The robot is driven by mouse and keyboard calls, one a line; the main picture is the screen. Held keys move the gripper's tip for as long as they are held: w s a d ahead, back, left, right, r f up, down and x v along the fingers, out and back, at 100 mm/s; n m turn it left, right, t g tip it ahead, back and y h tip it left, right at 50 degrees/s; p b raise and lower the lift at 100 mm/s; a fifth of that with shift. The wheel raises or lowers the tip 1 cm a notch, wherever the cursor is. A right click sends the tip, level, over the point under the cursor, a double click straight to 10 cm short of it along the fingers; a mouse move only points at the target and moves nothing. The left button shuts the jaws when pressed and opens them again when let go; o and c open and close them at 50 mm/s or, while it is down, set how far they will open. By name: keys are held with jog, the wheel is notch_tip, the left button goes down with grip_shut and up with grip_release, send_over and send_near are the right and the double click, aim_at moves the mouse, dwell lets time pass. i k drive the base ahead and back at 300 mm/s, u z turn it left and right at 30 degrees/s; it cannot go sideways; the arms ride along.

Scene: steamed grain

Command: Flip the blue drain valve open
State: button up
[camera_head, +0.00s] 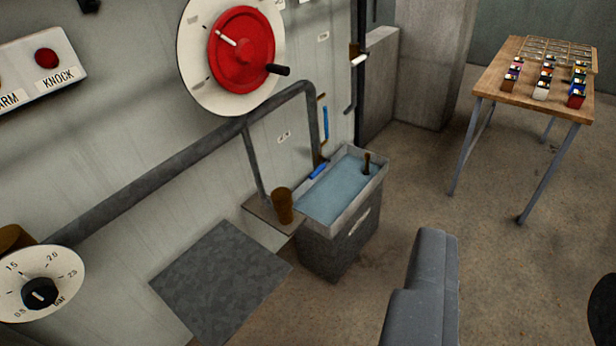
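A thin blue lever (325,122) stands upright on the wall beside the downturned end of the thick grey pipe (190,155). A second, shorter blue piece (318,171) lies at a slant at the back left rim of the water basin. I cannot tell which of the two is the drain valve handle. A grey part of my gripper (424,290) shows at the bottom, right of the basin and well apart from both blue pieces. Only one side of it shows, so its opening is not visible, and nothing held is seen.
The grey basin (341,240) holds water. A brown cup (283,206) stands on a small ledge to its left. A red wheel (241,48) with a black knob and a pressure dial (40,292) are on the wall. A wooden table (497,84) stands at right; floor between is clear.

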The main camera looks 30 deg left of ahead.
aim_at(313, 175)
jog(key=k, duration=0.95)
jog(key=u, duration=0.5)
jog(key=i, duration=1)
jog(key=z, duration=0.05)
